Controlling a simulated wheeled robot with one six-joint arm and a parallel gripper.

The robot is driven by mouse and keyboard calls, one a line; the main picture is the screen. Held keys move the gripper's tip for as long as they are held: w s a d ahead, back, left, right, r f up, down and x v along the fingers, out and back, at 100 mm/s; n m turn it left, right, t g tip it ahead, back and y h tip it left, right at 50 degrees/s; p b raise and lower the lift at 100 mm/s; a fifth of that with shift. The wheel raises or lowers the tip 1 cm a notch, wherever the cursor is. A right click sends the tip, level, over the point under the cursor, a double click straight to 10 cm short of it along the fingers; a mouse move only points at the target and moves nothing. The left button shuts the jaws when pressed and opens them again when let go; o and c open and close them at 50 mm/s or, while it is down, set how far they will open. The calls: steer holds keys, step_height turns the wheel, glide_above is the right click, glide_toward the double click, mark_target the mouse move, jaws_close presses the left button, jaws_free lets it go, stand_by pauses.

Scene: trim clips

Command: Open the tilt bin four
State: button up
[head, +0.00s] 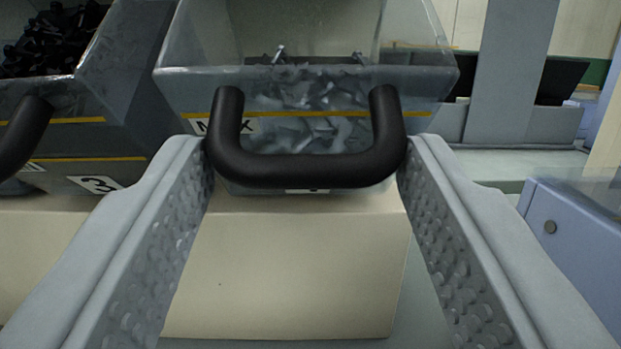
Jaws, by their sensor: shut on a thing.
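A clear tilt bin (430,85) with grey clips inside fills the upper middle of the head view. It leans out toward me, with its open top showing. Its thick black U-shaped handle (307,168) sits between the two fingers of my gripper (307,165). The fingers touch the handle's left and right outer corners, so my gripper is shut on it. A yellow line and a partly covered label show on the bin's front. The handle hides most of the lower label, so its number cannot be read.
A neighbouring bin marked 3 (95,184) with dark clips and its own black handle (22,135) stands at the left. A beige panel (290,275) lies below the bin. A blue-grey block (575,245) with a bolt is at the right, near my right finger.

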steer(key=shift+w+a+f, duration=0.1)
steer(key=shift+f, duration=0.5)
steer(key=o, duration=1.1)
steer(key=shift+w+a, duration=0.1)
steer(key=shift+r, duration=0.15)
steer(key=v, duration=1.2)
steer(key=shift+r, duration=0.1)
